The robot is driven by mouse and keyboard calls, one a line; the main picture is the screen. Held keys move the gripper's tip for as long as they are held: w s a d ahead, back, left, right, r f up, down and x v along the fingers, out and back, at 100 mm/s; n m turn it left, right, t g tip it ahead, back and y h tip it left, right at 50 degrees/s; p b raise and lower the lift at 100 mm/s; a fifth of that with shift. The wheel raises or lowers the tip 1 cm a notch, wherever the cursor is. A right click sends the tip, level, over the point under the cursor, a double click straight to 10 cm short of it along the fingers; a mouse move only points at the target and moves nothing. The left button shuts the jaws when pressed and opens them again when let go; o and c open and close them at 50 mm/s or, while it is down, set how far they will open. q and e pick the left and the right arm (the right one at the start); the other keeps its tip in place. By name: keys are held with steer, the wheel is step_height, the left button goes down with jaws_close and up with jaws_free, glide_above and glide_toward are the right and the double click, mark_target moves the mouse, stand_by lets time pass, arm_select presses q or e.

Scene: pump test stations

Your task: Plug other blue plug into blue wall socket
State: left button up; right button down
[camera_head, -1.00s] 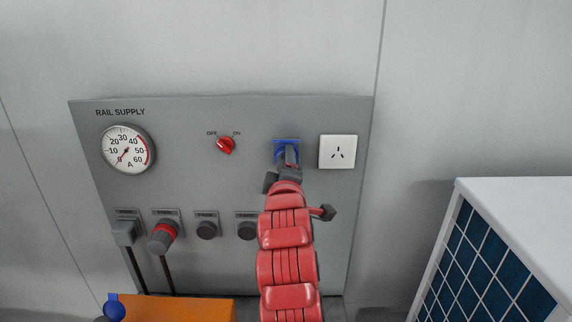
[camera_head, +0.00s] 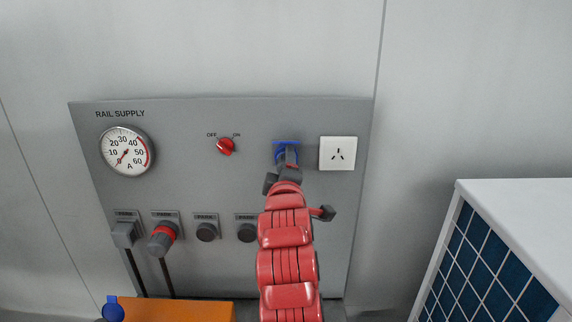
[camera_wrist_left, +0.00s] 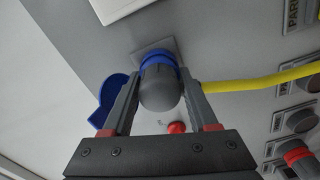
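The blue wall socket (camera_head: 286,144) is on the grey panel, left of a white socket; my gripper covers much of it. Its blue lid (camera_wrist_left: 109,101) stands open in the left wrist view. A plug with a grey rounded body (camera_wrist_left: 159,90) is at the socket, against a blue ring (camera_wrist_left: 157,60); how deep it sits is hidden. My left gripper (camera_wrist_left: 160,85) has a finger on either side of the plug and looks shut on it. It also shows in the head view (camera_head: 284,172). A yellow cable (camera_wrist_left: 255,81) runs off to the right. My right gripper is not in view.
The panel has a gauge (camera_head: 127,150), a red switch (camera_head: 226,146), a white socket (camera_head: 338,153) and a lower row of sockets, two with plugs and black cables. An orange box (camera_head: 190,311) and a blue part (camera_head: 113,308) are at bottom left. A white unit (camera_head: 515,225) stands right.

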arm_select(q)
steer(key=shift+o, duration=1.2)
steer(key=shift+r, duration=0.2)
steer(key=shift+s, duration=0.1)
